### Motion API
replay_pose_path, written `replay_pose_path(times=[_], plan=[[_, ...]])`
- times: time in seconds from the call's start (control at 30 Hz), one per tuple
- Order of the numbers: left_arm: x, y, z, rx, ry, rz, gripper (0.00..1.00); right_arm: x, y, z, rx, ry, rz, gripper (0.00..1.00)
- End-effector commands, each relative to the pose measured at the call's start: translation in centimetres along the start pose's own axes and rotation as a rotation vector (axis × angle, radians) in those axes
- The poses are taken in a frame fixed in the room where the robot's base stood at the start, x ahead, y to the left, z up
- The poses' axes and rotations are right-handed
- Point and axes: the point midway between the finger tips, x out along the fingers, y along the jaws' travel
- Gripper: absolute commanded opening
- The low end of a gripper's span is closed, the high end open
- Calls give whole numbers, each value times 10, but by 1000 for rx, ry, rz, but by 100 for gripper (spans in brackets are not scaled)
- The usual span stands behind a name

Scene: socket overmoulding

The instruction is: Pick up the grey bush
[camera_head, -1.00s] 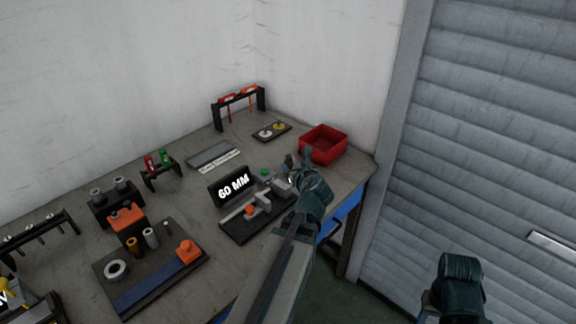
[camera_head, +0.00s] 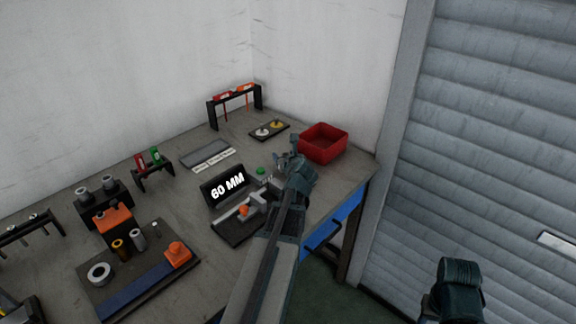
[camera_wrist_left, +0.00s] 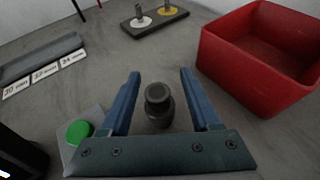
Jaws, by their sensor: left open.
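A dark grey, hollow, stepped round piece (camera_wrist_left: 158,104), which looks like a grey bush, stands upright on the bench in the left wrist view. My left gripper (camera_wrist_left: 160,76) is open, with one blue finger on each side of this piece; I see a gap on both sides. In the head view my left gripper (camera_head: 286,155) is low over the bench, left of the red bin, and its fingers largely hide the piece. Another plain grey cylinder (camera_head: 138,238) stands beside a brass one (camera_head: 119,250) on the dark tray. My right gripper's jaws are not in view.
The red bin (camera_wrist_left: 262,55) is close at right of the left gripper. A green button (camera_wrist_left: 78,132) is close at its left. The gauge with the "60 MM" sign (camera_head: 227,187) stands left of my arm. A plate with white and yellow discs (camera_wrist_left: 155,22) lies behind.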

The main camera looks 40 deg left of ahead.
Motion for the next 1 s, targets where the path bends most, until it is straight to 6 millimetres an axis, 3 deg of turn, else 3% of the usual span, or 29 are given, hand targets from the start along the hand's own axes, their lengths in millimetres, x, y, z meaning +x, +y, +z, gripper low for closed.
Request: replay_pose_path(times=[0.27,0.6,1.0], plan=[[6,1,0,-1,0,-1,63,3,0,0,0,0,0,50],[6,1,0,0,0,0,2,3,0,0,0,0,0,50],[6,1,0,0,0,-1,0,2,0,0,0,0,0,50]])
